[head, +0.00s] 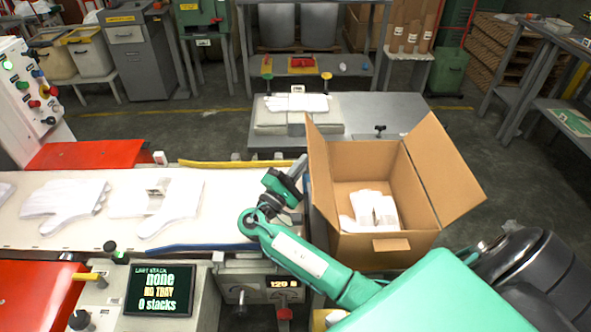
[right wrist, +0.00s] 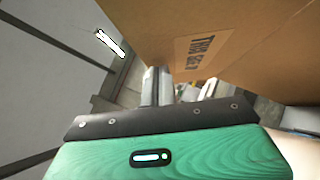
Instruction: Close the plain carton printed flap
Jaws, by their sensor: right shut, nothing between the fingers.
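The plain brown carton (head: 345,248) stands open at the right end of the conveyor, with white gloves (head: 372,208) inside. Its left flap (head: 322,175) stands up steeply, and its right flap (head: 443,165) leans outward. In the right wrist view a brown carton panel (right wrist: 250,75) fills the upper right, with a dark printed label (right wrist: 205,47), partly readable as "THIS". My right gripper (head: 301,164) is just left of the left flap, outside the carton. Its fingers (right wrist: 157,86) are shut and empty, close to the panel; contact cannot be told. My left gripper is out of view.
Several white gloves (head: 172,205) lie on the pale conveyor (head: 95,238) left of my gripper. A yellow rail (head: 225,164) and a blue rail (head: 200,247) edge it. Behind the carton is a grey table (head: 390,112) with a glove stack. Floor is clear right of the carton.

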